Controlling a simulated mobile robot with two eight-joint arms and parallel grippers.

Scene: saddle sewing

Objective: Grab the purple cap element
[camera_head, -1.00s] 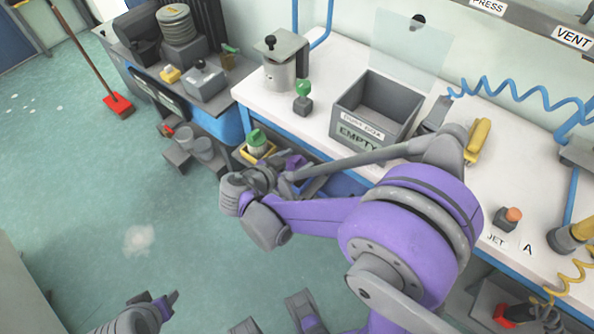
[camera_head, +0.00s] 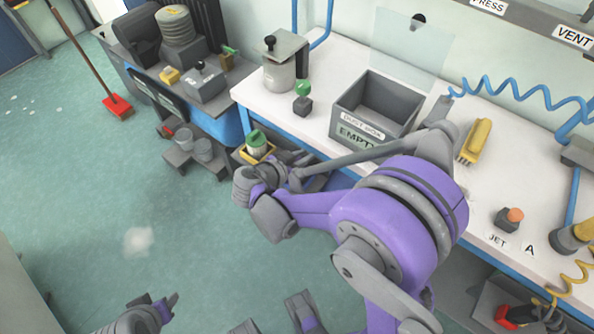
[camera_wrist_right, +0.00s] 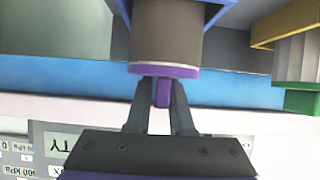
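The purple cap element (camera_wrist_right: 163,71) is a purple disc with an upright tab, on the end of a dark round container (camera_wrist_right: 167,33) in the right wrist view. My right gripper (camera_wrist_right: 162,98) has one finger on each side of the tab, very close to it. I cannot tell whether the fingers press on it. In the head view my right forearm and wrist (camera_head: 268,195) hide the cap. My left gripper (camera_head: 168,305) is at the bottom left over the floor, away from the cap; its opening is unclear.
A green-capped jar (camera_head: 257,143) stands in a yellow holder beside my right wrist. The white bench (camera_head: 325,65) with its blue edge carries an open grey dust box (camera_head: 376,103), a green-knobbed block (camera_head: 303,98) and a yellow brush (camera_head: 476,141). The floor at left is mostly clear.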

